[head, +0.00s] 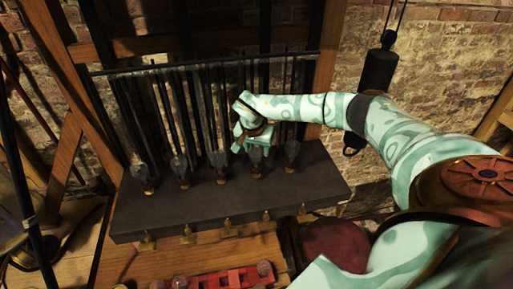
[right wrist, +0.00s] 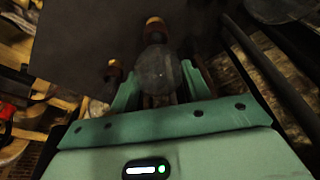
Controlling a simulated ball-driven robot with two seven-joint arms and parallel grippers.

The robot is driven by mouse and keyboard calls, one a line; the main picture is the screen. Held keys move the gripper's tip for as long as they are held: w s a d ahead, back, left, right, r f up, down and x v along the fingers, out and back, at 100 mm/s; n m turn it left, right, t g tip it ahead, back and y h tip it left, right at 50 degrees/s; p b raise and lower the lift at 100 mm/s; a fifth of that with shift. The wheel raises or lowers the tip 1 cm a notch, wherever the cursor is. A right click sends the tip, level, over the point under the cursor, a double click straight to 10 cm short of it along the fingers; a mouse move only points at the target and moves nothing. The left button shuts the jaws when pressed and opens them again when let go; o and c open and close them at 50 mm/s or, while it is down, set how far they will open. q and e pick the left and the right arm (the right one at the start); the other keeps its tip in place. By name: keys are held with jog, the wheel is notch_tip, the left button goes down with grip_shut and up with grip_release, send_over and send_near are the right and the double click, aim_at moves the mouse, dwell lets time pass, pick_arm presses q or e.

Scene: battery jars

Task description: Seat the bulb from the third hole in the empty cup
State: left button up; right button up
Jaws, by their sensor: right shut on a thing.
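My right gripper (head: 250,138) reaches in from the right over the dark block (head: 140,218), at the fourth cup from the left. In the right wrist view its green fingers (right wrist: 160,88) are shut on a clear glass bulb (right wrist: 155,68). That bulb shows below the gripper in the head view (head: 256,154). Just beyond the bulb is a brass cup (right wrist: 155,27); the bulb lines up with it, but I cannot tell whether it is seated in it. My left gripper is not in view.
Other cups on the block carry glass bulbs (head: 179,163), (head: 219,158), (head: 292,147) on both sides of my gripper. Dark rods and a horizontal bar (head: 120,70) stand behind. A dark weight (head: 378,70) hangs at the right.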

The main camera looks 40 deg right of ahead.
jog(key=shift+f, duration=0.25)
jog(key=o, duration=1.2)
jog(key=shift+c, duration=0.2)
jog(key=shift+r, duration=0.15)
jog(key=b+v, duration=0.1)
jog(key=v, duration=1.5)
jog(key=shift+b, duration=0.3)
jog(key=shift+d, duration=0.1)
